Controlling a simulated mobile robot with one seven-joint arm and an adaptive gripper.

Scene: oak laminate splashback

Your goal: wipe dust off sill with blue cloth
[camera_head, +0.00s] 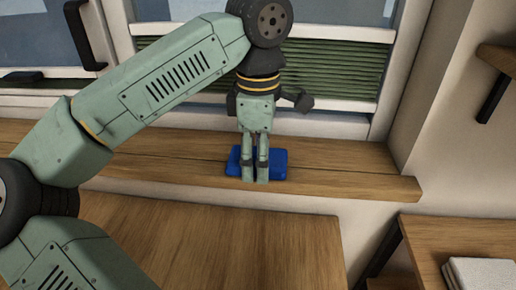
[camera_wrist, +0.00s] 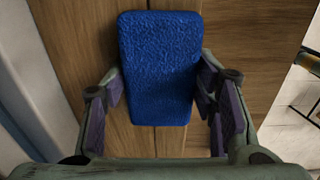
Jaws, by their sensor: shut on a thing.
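The blue cloth (camera_head: 278,163) is a thick, folded-looking pad lying on the wooden sill (camera_head: 345,168), toward its right part. My gripper (camera_head: 255,177) points down over the cloth, its fingers hiding the middle of it. In the wrist view the textured cloth (camera_wrist: 158,62) sits between the two fingers of my gripper (camera_wrist: 160,92), which is shut on it. The sill planks (camera_wrist: 230,50) show on both sides of the cloth. I cannot make out any dust on the sill.
A window with green slats (camera_head: 335,70) stands behind the sill. A wooden surface (camera_head: 230,245) lies in front and below. A shelf with a dark bracket (camera_head: 493,95) is at the right. White folded items (camera_head: 485,275) lie lower right. The sill right of the cloth is clear.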

